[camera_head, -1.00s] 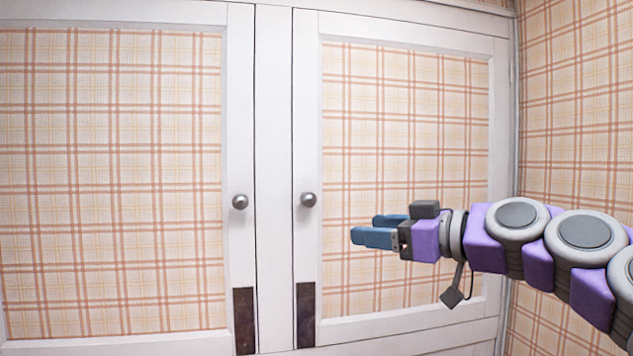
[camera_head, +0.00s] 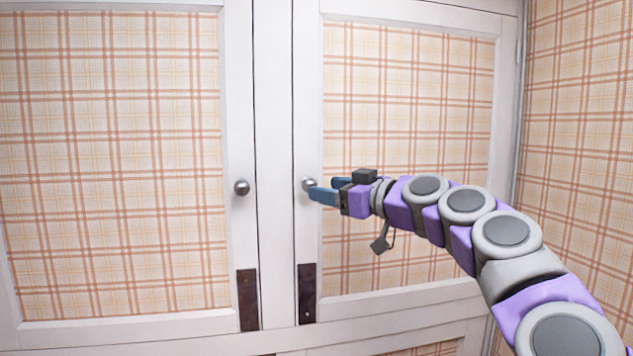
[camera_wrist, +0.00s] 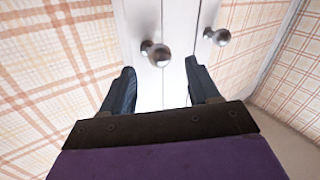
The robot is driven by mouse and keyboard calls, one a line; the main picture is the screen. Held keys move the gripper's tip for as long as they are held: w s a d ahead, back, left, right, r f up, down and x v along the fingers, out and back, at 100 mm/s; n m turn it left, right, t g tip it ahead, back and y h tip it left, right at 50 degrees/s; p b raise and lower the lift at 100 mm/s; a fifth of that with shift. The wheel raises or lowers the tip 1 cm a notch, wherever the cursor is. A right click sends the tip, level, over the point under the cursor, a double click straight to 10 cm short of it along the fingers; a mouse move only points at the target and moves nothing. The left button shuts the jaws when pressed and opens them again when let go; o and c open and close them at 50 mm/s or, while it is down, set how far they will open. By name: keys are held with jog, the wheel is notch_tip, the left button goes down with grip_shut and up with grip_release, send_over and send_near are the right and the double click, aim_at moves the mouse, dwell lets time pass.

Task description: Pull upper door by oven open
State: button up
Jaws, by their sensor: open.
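Two tall white-framed doors with plaid panels stand side by side, both closed. The left door (camera_head: 237,120) has a round metal knob (camera_head: 241,187) near its right edge. The right door (camera_head: 307,120) has a matching knob (camera_head: 308,184) near its left edge. My gripper (camera_head: 323,189) is open and empty, its blue fingertips at the right door's knob; contact cannot be told. In the wrist view, a nearer knob (camera_wrist: 157,53) shows ahead between the open fingers of my gripper (camera_wrist: 160,80), and a farther knob (camera_wrist: 219,36) lies beyond the right finger.
Dark plates (camera_head: 307,293) and (camera_head: 247,299) sit low on the inner door frames. A plaid side wall (camera_head: 575,140) closes the right. A white ledge (camera_head: 390,325) runs below the doors, with another plaid panel under it.

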jog(key=shift+p+x, duration=0.5)
jog(key=shift+x, duration=1.6)
grip_shut()
